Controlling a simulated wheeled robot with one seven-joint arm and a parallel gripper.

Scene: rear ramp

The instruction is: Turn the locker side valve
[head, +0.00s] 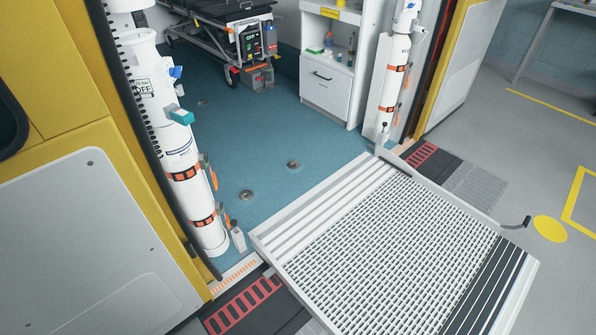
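Two white upright columns with orange-and-black bands stand at the sides of the vehicle's rear opening. The left column (181,160) is nearer and carries a teal handle (181,116) sticking out to the right. A small blue knob (176,72) sits above this handle, beside a label reading "OFF". My gripper is not in view.
A lowered ramp (390,255) with a grid surface extends from the opening. The blue floor (240,135) inside is mostly clear. A stretcher (225,25) stands at the back. Yellow door panels (60,180) flank the left. Grey ground lies to the right.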

